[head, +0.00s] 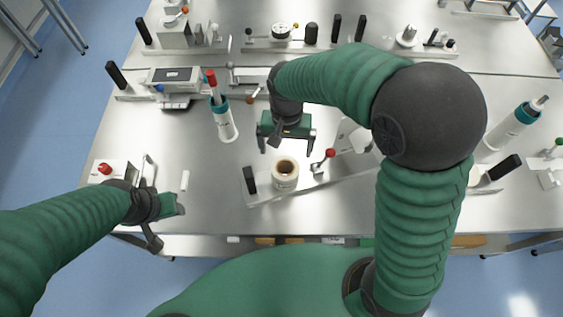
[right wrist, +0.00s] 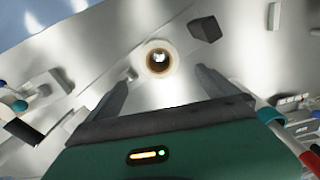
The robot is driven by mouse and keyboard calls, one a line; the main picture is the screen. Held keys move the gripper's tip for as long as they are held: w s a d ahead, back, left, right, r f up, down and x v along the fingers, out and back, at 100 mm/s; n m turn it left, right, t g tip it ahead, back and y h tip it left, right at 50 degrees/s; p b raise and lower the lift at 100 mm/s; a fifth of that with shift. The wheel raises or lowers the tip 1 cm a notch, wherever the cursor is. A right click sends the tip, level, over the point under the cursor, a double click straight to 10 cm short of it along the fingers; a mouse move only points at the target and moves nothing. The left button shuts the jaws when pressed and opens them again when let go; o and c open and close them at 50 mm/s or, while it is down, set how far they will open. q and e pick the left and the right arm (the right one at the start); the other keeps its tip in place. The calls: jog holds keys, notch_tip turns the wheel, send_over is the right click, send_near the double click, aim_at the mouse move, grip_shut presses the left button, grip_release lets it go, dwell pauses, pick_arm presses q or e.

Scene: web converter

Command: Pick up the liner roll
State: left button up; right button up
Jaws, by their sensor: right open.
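The liner roll (head: 285,174) is a cream-white ring with a dark-centred core, standing upright on a low metal rail. My right gripper (head: 287,148) is open and empty, its fingers pointing down, just behind the roll in the head view. In the right wrist view the roll (right wrist: 158,58) lies ahead of the gap between the two open fingertips (right wrist: 165,74), apart from both. My left gripper (head: 172,206) is over the table's front left, away from the roll; its fingers do not show clearly.
A black upright handle (head: 249,180) stands close left of the roll, and a red-knobbed lever (head: 324,161) close right.

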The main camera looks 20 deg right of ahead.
notch_tip(320, 180, down, 4)
jog(key=s, duration=0.1)
jog(key=p, duration=0.2)
send_over(285, 173)
notch_tip(285, 173, down, 6)
jog(key=shift+w+a+f, duration=0.1)
jog(key=shift+f, duration=0.1)
jog(key=f, duration=0.2)
jog(key=f+p, duration=0.1)
jog(key=shift+s+d+f, duration=0.2)
jog(key=shift+s+f, duration=0.2)
jog(key=shift+f, duration=0.25)
jog(key=shift+w+a+f, duration=0.1)
jog(key=shift+w+a, duration=0.05)
jog(key=shift+a, duration=0.1)
jog(key=c, duration=1.8)
pick_arm(q)
jog(key=v, duration=0.3)
jog(key=shift+w+a, duration=0.1)
jog(key=shift+a, duration=0.05)
pick_arm(e)
jog(key=shift+c, duration=0.2)
